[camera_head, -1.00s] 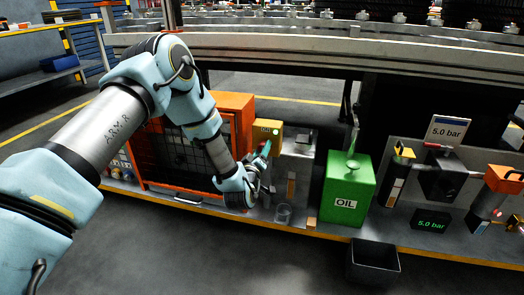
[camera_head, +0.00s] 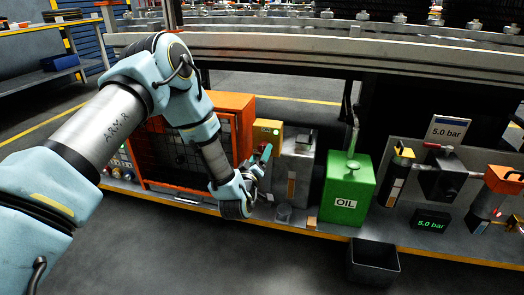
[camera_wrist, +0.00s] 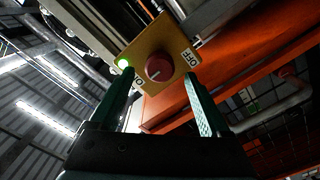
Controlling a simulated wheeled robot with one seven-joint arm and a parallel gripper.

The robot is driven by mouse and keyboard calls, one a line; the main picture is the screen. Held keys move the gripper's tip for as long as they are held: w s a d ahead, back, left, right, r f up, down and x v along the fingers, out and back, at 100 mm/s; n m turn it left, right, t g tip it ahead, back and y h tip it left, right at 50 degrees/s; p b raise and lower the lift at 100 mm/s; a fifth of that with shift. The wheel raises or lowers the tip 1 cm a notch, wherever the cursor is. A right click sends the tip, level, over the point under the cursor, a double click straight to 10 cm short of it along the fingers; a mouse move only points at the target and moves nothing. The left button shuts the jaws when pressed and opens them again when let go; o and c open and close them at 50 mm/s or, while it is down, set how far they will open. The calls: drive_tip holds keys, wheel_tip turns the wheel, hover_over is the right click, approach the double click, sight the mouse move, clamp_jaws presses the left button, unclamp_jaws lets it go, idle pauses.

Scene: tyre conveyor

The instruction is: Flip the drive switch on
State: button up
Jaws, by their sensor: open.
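The drive switch is a yellow box (camera_head: 268,131) beside the orange cage in the head view. In the wrist view, its yellow face (camera_wrist: 179,47) bears a round red knob (camera_wrist: 159,68) with a pale pointer mark. An OFF label (camera_wrist: 190,57) is on the right; a second label at lower left is partly hidden by a finger. My gripper (camera_head: 263,158) is just below the box. Its green fingers (camera_wrist: 161,79) are open and stand either side of the knob's line; I cannot tell whether they touch it.
The orange cage (camera_head: 233,103) stands close to the left of the switch. A grey box (camera_head: 299,165) and a green oil can (camera_head: 346,190) stand to the right. A dark bin (camera_head: 373,264) is on the floor.

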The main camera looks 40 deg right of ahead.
drive_tip(key=v, duration=0.7)
drive_tip(key=shift+a+p, duration=0.25)
drive_tip(key=shift+p, duration=0.15)
drive_tip(key=shift+s, duration=0.1)
